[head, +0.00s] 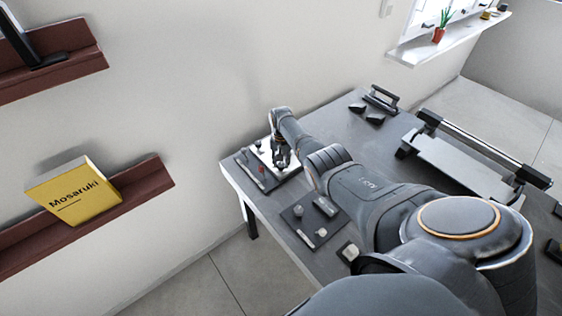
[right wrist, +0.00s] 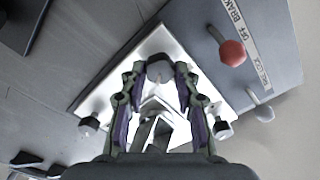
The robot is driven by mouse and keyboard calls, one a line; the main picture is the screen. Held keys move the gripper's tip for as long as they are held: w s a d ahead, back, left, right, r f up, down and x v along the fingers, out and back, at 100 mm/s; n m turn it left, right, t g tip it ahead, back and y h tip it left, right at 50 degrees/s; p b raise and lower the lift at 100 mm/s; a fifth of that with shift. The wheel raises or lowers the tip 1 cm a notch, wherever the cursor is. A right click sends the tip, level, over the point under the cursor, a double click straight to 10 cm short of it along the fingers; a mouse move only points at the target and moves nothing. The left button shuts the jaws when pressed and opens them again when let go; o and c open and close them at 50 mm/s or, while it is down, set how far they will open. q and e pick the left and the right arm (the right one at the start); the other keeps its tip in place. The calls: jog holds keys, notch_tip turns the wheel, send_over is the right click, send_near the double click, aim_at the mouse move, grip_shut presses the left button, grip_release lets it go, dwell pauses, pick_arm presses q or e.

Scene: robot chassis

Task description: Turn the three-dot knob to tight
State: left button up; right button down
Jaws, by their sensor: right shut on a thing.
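My right gripper (head: 281,158) reaches down onto a control panel (head: 243,160) at the table's far left corner. In the right wrist view, its two fingers (right wrist: 158,80) close around a small dark grey knob (right wrist: 160,66) on a bright metal plate (right wrist: 185,42). The fingers partly hide this knob, and I cannot make out any dots or a tight mark on it. Two more knobs show on the plate, one at the left (right wrist: 88,125) and one at the right (right wrist: 222,130). My left gripper is not in view.
A red-ball lever (right wrist: 232,53) stands beside the plate, near a label strip (right wrist: 240,30) reading "OFF BRAKE". A second dark panel (head: 301,212) with small controls lies nearer on the table (head: 345,135). A wall shelf (head: 135,190) holds a yellow book (head: 75,190).

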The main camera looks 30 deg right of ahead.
aim_at(281, 164)
jog(key=shift+m, duration=0.4)
jog(key=c, duration=1)
grip_release()
jog(key=shift+r, duration=0.6)
notch_tip(281, 164, up, 11)
jog(key=shift+f, duration=0.1)
